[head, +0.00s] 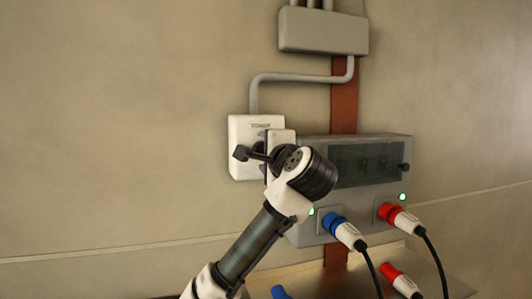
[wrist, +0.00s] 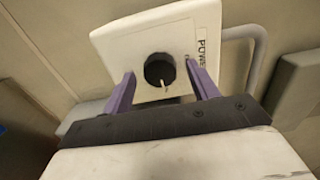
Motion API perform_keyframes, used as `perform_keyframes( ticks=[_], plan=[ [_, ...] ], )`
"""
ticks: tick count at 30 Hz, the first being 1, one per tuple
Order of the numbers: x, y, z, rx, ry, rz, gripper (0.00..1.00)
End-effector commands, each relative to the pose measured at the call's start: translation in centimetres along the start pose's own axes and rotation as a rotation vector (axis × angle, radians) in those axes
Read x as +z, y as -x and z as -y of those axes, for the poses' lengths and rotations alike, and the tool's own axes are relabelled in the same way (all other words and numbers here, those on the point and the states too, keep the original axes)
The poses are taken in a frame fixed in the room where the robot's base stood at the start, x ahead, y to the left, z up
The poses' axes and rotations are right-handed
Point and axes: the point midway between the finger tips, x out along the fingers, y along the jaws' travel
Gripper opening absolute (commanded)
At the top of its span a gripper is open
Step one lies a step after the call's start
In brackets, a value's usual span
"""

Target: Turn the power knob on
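The power knob (wrist: 158,68) is a dark round knob on a white box (wrist: 112,47) marked POWER. In the wrist view a short white mark shows at its lower edge. My gripper (wrist: 161,72) is open, with one purple finger on each side of the knob. A gap shows between the knob and each finger, and I see no clear contact. In the head view the white box (head: 239,128) hangs upright on the wall, and my gripper (head: 262,147) is right in front of it. My wrist hides much of the knob there.
Right of the box is a grey panel (head: 303,146) with a dark window, green lights, and blue (head: 336,223) and red (head: 390,212) plugs with black cables. A grey conduit (head: 290,78) runs above to a junction box (head: 322,33). The wall at left is clear.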

Motion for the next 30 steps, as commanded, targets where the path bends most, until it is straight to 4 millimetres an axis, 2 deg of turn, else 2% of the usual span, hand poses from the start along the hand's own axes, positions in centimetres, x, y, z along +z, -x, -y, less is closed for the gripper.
perform_keyframes(
  ticks=[7,11,14,24,30],
  plan=[
    [0.0,0.1,0.0,-0.001,0.001,0.001,0.59],
    [-0.1,1.2,-0.1,-0.003,0.001,-0.001,0.59],
    [-0.1,3.0,-0.2,-0.004,0.002,-0.002,0.59],
    [-0.1,11.4,-0.2,-0.007,0.001,-0.003,0.59],
    [0.2,12.3,0.6,-0.025,0.002,-0.009,0.59]
  ],
)
